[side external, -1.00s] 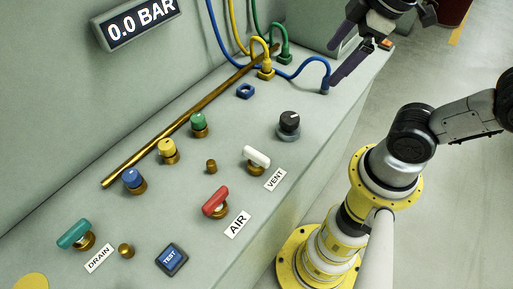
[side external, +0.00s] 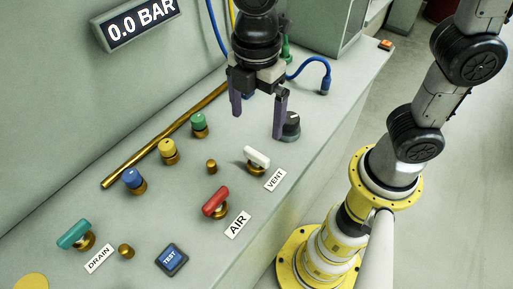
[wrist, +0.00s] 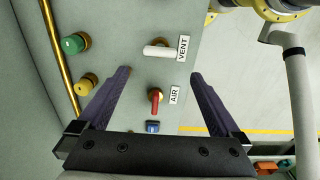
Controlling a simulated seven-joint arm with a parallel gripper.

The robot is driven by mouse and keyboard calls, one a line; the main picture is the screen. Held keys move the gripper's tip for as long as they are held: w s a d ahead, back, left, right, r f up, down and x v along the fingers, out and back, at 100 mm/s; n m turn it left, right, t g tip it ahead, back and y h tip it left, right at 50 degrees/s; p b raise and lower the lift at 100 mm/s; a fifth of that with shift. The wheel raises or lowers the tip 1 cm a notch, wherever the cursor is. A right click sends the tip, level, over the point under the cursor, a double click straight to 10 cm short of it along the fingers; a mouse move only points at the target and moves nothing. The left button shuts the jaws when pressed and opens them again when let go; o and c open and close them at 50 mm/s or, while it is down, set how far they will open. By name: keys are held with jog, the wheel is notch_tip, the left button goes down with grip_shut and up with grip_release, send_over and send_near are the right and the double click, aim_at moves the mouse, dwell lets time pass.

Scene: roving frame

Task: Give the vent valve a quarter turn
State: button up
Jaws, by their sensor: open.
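The vent valve (side external: 257,157) has a white bar handle on a brass base, beside the VENT label (side external: 275,180). Its white handle also shows in the wrist view (wrist: 158,52), ahead of the fingers and lying across the picture. My gripper (side external: 258,126) is open and empty, pointing down above the bench. In the side view it appears behind the valve, with its right finger in front of part of a black knob (side external: 292,122). The fingers do not touch the white handle.
The red AIR valve (side external: 215,202) stands near the vent valve, and the teal DRAIN valve (side external: 75,235) is farther left. Green (side external: 199,122), yellow (side external: 168,149) and blue (side external: 132,178) knobs line the brass pipe (side external: 150,150). A blue TEST button (side external: 172,259) sits in front. The display (side external: 138,22) reads 0.0 BAR.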

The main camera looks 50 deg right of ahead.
aim_at(256, 153)
notch_tip(256, 153, down, 11)
jog(key=shift+r, duration=0.15)
jog(key=shift+c, duration=0.2)
jog(key=c, duration=1.1)
